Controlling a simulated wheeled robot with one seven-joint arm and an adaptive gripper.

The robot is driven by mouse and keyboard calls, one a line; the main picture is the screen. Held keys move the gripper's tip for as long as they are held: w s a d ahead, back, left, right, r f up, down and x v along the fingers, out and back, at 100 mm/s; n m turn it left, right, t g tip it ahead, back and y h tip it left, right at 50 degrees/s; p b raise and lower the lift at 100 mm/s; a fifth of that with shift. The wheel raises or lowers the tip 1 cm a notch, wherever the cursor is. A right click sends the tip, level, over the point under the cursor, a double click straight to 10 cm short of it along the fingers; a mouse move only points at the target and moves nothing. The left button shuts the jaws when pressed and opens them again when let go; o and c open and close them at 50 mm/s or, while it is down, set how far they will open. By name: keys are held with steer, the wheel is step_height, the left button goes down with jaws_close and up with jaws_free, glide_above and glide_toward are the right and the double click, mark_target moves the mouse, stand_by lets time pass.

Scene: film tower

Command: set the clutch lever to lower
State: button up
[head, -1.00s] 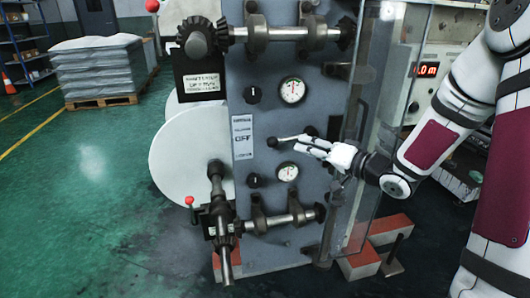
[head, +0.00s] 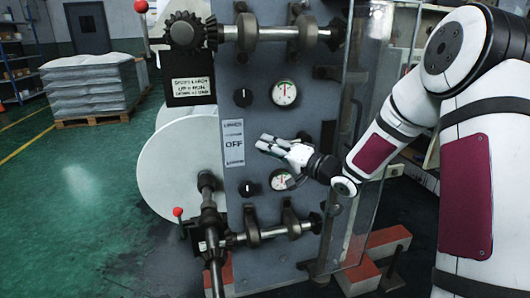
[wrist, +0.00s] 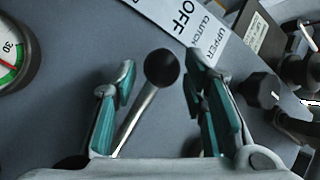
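The clutch lever shows in the wrist view as a metal rod with a round black knob (wrist: 162,68). My gripper (wrist: 160,78) is open, with one teal-padded finger on each side of the lever; a gap shows between the knob and the right finger. In the head view my gripper (head: 261,145) is at the grey panel, just right of the clutch label strip (head: 233,143), level with its OFF mark. The lever is mostly hidden by the fingers there. The wrist view shows OFF, CLUTCH and UPPER on the strip (wrist: 182,20).
Gauges sit above (head: 284,93) and below (head: 281,179) my gripper, with black knobs (head: 243,97) beside them. A shaft (head: 275,232) with gears crosses below. A clear guard (head: 362,140) stands right of the panel.

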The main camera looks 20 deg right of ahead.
steer(key=shift+x, duration=1.2)
jaws_close()
steer(key=shift+f, duration=0.1)
steer(key=shift+d+f+n+g+h+p, duration=0.15)
steer(key=shift+f+n+g+h+p, duration=0.25)
steer(key=shift+f+n, duration=0.35)
steer(key=shift+d+f+n+g+h+p, duration=0.2)
steer(key=shift+f+n+p, duration=0.3)
steer(key=shift+f, duration=0.5)
steer(key=shift+d+f+n+g+h+p, duration=0.15)
steer(key=shift+d+f+n+h, duration=0.15)
steer(key=shift+f, duration=0.2)
steer(key=shift+d+f+n+g+h+p, duration=0.1)
steer(key=shift+d+f+n+h, duration=0.05)
steer(key=shift+f+n, duration=0.3)
steer(key=shift+d+f+n+g+h+p, duration=0.15)
steer(key=shift+d+f+n+h, duration=0.1)
steer(key=shift+f, duration=0.3)
